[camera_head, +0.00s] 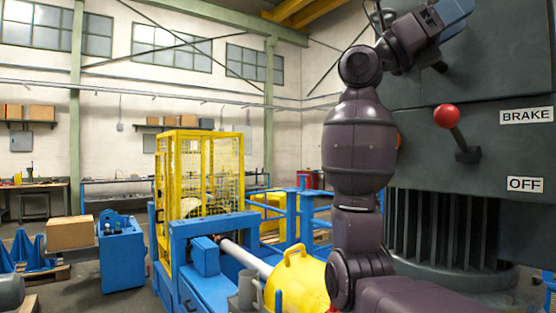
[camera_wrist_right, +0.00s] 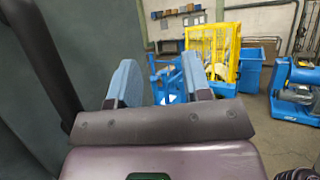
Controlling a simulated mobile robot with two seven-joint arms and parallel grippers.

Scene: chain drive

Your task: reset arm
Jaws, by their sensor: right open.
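My right arm (camera_head: 360,145) rises from the bottom right of the head view and bends toward the upper right. My left gripper is not in view.
The dark cabinet (camera_head: 490,85) is close on the right, with a red-knobbed lever (camera_head: 447,116) and BRAKE (camera_head: 526,116) and OFF (camera_head: 525,184) labels. A yellow mesh guard (camera_head: 207,170) and blue frame (camera_head: 195,232) stand centre-left. A cardboard box (camera_head: 70,232) is at left.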

